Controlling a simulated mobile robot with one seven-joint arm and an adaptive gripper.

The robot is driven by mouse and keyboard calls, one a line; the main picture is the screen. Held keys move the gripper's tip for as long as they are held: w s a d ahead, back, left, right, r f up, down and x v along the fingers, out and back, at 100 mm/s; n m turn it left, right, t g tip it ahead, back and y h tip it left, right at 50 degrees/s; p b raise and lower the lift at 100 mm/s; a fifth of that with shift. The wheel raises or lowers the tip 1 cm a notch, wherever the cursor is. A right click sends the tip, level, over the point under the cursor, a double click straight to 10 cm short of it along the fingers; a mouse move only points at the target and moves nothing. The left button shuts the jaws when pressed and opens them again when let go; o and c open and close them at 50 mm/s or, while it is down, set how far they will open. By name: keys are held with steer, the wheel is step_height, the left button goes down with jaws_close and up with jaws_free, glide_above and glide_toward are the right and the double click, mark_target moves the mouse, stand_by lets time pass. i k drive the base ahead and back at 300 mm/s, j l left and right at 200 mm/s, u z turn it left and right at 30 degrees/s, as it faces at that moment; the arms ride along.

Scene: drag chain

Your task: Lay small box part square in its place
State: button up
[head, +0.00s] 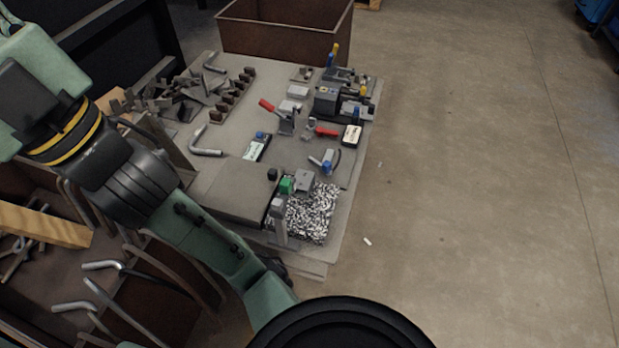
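I cannot tell for certain which piece is the small box part. A small light grey block (297,92) lies on the grey work table (228,134), toward its back. Another grey block (304,181) sits near the front right, beside a green piece (286,186). Both are too small to make out in detail, and I cannot tell which spot is the part's place. My arm crosses the left side and the bottom of the view. My gripper does not show.
Toggle clamps with red handles (267,105) (327,132) stand mid-table. A dark fixture (327,101) stands at the back right. Metal shavings (313,213) cover the front right corner. Brown metal pieces (180,95) lie at left. A rusty bin (285,32) stands behind.

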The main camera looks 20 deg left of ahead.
mark_target(304, 184)
steer(key=k+j+u, duration=0.25)
steer(key=k, duration=0.65)
steer(key=l+u, duration=0.1)
steer(key=u, duration=1.4)
steer(key=i+l+u, duration=0.1)
steer(key=l+u, duration=0.35)
steer(key=l, duration=1.6)
steer(key=i+l, duration=0.1)
steer(key=l, duration=1)
steer(key=i+l, duration=0.1)
steer(key=l, duration=0.95)
